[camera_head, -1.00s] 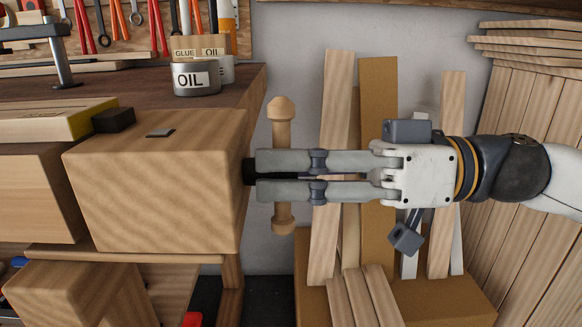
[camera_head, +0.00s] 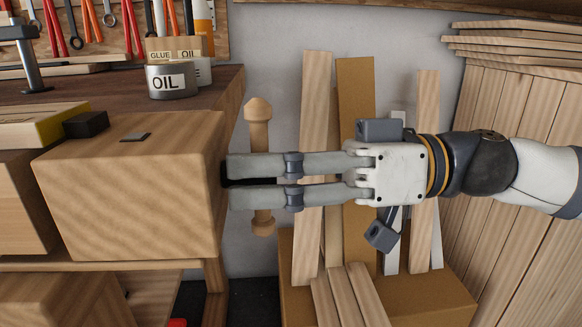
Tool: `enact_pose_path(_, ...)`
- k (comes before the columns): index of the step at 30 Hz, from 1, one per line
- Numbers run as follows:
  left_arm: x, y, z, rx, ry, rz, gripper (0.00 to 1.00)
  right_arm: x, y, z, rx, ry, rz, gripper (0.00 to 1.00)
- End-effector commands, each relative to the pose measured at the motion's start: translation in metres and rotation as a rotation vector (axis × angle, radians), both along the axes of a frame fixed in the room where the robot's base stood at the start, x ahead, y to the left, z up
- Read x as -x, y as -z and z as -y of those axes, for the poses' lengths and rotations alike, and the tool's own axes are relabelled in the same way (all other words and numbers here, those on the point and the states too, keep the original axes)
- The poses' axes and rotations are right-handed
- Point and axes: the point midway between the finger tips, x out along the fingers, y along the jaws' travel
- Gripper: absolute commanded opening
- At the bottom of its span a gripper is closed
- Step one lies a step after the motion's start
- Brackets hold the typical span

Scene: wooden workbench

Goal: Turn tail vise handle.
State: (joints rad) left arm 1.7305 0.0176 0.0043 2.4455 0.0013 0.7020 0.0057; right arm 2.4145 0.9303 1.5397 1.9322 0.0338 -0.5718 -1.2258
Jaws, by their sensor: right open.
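The tail vise handle (camera_head: 257,112) is a wooden bar with knobbed ends, standing nearly upright at the right end of the workbench. Its middle is hidden behind my right gripper. The wooden vise block (camera_head: 130,190) is left of it, with a dark screw part (camera_head: 226,172) at its right face. My right gripper (camera_head: 230,182) comes in from the right, level, its two fingers apart with a narrow gap. The fingers cross in front of the handle and their tips reach the screw beside the block. I cannot tell whether they touch the handle. My left gripper is not in view.
The bench top (camera_head: 110,92) holds an oil tin (camera_head: 172,82) near its right edge. A dark small block (camera_head: 86,124) sits by the vise. Loose boards (camera_head: 355,90) lean on the wall behind my right gripper, in a brown box (camera_head: 440,300).

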Motion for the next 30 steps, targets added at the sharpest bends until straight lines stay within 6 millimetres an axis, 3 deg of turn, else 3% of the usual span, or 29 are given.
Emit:
enact_pose_path(5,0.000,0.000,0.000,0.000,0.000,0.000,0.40,-0.002,0.000,0.012,-0.001,0.005,0.000,0.42)
enact_pose_path(12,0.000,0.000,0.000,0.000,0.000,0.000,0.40,-0.002,0.000,0.076,0.000,0.006,0.000,0.42)
enact_pose_path(18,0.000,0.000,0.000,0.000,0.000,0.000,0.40,-0.001,0.000,0.112,0.000,0.000,0.000,0.42)
enact_pose_path(30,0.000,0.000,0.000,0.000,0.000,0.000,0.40,0.000,0.000,0.119,0.000,-0.003,0.000,0.42)
